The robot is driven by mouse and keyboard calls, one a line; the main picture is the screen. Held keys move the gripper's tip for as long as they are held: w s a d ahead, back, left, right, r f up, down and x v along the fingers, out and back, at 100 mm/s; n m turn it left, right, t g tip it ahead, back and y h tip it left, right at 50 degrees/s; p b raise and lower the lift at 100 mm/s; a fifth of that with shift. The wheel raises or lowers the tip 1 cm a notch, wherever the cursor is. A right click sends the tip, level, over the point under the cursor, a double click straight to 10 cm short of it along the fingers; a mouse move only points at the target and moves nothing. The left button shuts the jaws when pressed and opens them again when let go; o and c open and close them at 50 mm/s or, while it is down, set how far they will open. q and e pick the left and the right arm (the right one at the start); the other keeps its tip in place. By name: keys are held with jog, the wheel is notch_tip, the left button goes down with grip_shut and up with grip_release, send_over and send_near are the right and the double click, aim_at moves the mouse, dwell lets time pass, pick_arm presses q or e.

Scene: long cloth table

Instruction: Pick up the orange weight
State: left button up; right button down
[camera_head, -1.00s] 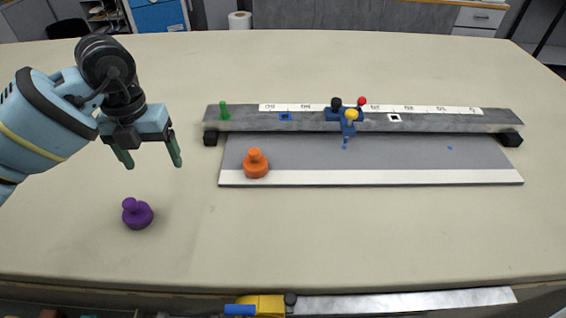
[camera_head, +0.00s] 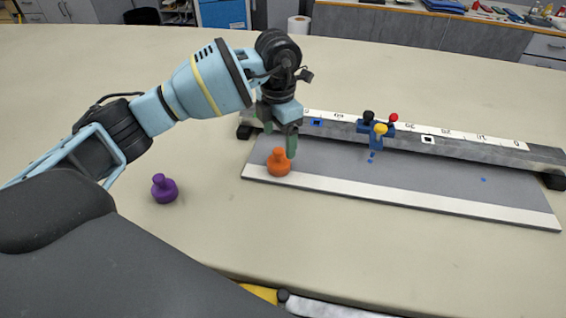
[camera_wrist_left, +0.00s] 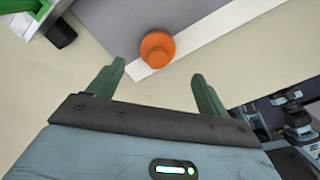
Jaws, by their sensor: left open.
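The orange weight (camera_head: 279,163) is a round disc with a knob on top. It stands upright on the grey board (camera_head: 330,180), near its left end and by the white front strip. My left gripper (camera_head: 281,140) is above and just behind the weight in the head view. In the left wrist view the orange weight (camera_wrist_left: 157,48) lies ahead of the open green fingers (camera_wrist_left: 162,88), roughly between their lines and apart from both. Nothing is between the fingers. My right gripper is not in view.
A purple weight (camera_head: 164,188) stands on the cloth table (camera_head: 190,235) to the left of the board. Behind the orange weight runs a raised grey rail (camera_head: 460,149) with a scale and a blue slider (camera_head: 375,130) carrying coloured knobs. Open table lies in front.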

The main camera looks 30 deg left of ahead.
aim_at(279, 150)
pick_arm(q)
jog(key=shift+w+a+f, duration=0.1)
jog(key=shift+w+f, duration=0.05)
jog(key=shift+f, duration=1.65)
jog(key=shift+w+a+f, duration=0.1)
jog(key=shift+f, duration=1.65)
jog(key=shift+r, duration=0.1)
jog(key=c, duration=1.7)
